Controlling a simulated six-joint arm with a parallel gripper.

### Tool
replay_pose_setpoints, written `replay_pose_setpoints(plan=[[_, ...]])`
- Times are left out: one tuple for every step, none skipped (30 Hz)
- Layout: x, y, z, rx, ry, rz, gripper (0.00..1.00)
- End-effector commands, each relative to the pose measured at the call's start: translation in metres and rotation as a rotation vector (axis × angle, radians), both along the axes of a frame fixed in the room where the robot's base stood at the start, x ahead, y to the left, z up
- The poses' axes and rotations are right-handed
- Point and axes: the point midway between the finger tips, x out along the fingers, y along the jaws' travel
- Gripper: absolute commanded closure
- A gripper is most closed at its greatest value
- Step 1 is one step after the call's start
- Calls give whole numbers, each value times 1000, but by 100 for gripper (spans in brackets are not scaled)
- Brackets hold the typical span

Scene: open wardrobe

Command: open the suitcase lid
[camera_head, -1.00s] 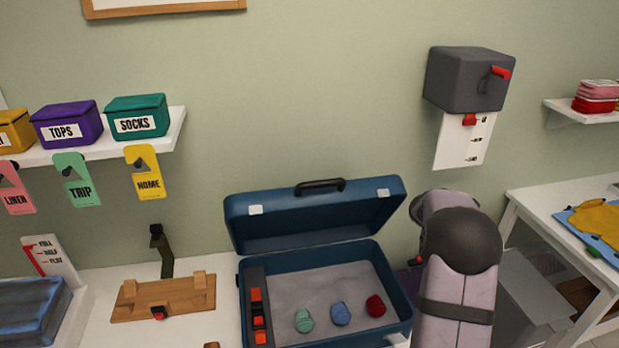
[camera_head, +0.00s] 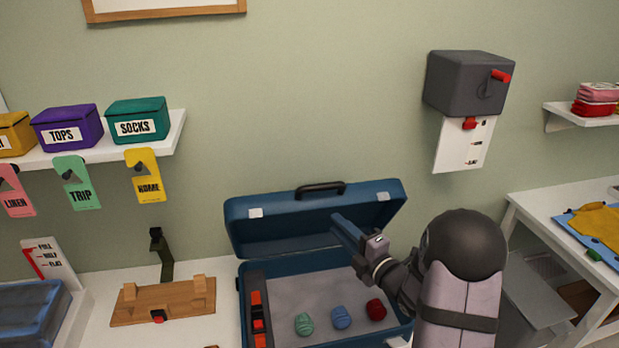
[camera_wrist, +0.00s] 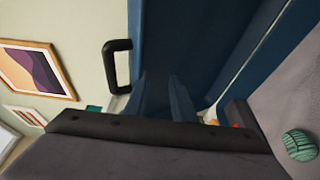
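The blue suitcase (camera_head: 243,290) stands on the white surface with its lid (camera_head: 285,222) raised and tilted back toward the wall. A black handle (camera_head: 320,189) sits on the lid's top edge; it also shows in the wrist view (camera_wrist: 113,65). My gripper (camera_head: 345,228) reaches in from the right, in front of the lid's inner face. Its fingers are close together and seem shut, with nothing seen between them. In the wrist view the fingers (camera_wrist: 165,95) point toward the blue lid; I cannot tell whether they touch it.
The suitcase holds a green roll (camera_head: 304,324), a blue roll (camera_head: 341,317), a red roll (camera_head: 376,309) and a dark strip with red parts (camera_head: 258,310). A wooden stand (camera_head: 165,300) is at left. A grey box (camera_head: 467,82) hangs above right.

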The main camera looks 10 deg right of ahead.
Motion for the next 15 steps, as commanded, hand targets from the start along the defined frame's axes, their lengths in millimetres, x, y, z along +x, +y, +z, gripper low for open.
replay_pose_setpoints(plan=[[-1,3,15,10,-62,15,77],[-3,5,24,13,-98,22,77],[-5,7,34,18,-141,32,77],[-6,9,41,22,-169,38,77],[-8,10,48,23,-195,45,77],[-10,11,55,25,-226,51,77],[-11,12,59,25,-246,55,77],[-13,13,63,27,-261,58,77],[-14,13,67,26,-280,61,77],[-15,14,70,23,-291,63,77],[-15,14,71,18,-303,64,77],[-15,14,71,8,-304,62,77],[-15,14,71,4,-304,62,77],[-15,14,71,2,-305,61,77],[-15,14,71,0,-304,61,77]])
